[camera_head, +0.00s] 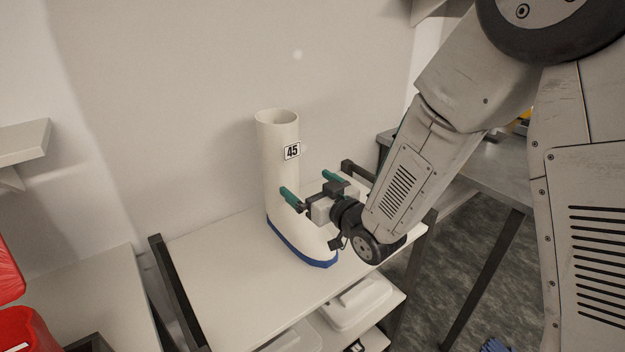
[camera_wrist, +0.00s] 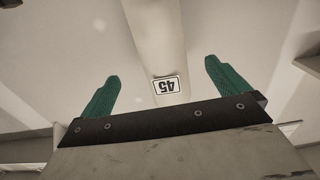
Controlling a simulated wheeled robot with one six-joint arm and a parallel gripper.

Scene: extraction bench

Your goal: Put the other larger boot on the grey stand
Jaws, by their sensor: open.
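A tall white boot (camera_head: 283,165) with a blue sole and a "45" label stands upright on a white-topped table with dark end rails. My gripper (camera_head: 308,186) has green fingers and is open at the boot's right front, at mid-shaft height. In the wrist view, the boot's shaft and label (camera_wrist: 166,86) show between the spread fingers (camera_wrist: 162,72), with a gap on both sides. The fingers are not closed on the boot. I cannot tell how far the shaft is from the fingertips. I cannot make out a separate grey stand or a second boot.
The white tabletop (camera_head: 215,285) is bare left of the boot, and a wall is close behind. White lidded containers (camera_head: 358,300) sit on the shelf below. Red bins (camera_head: 22,330) are at the left edge. A grey bench (camera_head: 502,165) stands at the right.

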